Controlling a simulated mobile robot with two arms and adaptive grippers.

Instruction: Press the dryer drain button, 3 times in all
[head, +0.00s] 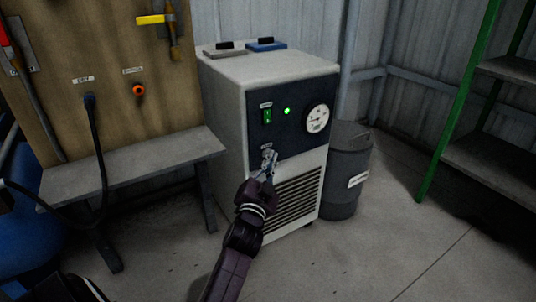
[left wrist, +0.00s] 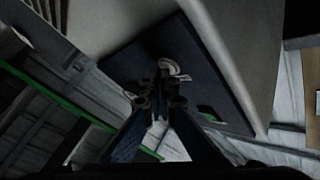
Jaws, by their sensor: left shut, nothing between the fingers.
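The dryer (head: 268,75) is a pale cabinet with a dark front panel. The panel carries a green switch (head: 267,116), a lit green lamp (head: 287,111) and a round gauge (head: 317,118). My left gripper (head: 268,158) is shut and empty at the lower left of this panel, just below a small label (head: 266,146). The drain button is not distinguishable there; my fingers cover that spot. In the left wrist view the closed fingers (left wrist: 160,98) point at the dark panel, with a pale round rim (left wrist: 172,67) partly behind them. I cannot tell whether the fingertips touch anything. My right gripper is out of view.
A grey drum (head: 347,185) stands close to the dryer's right. A bench (head: 135,165) and a wooden tool board (head: 110,60) with a hose are at the left. A green-framed shelf (head: 490,165) stands far right. The floor in front is clear.

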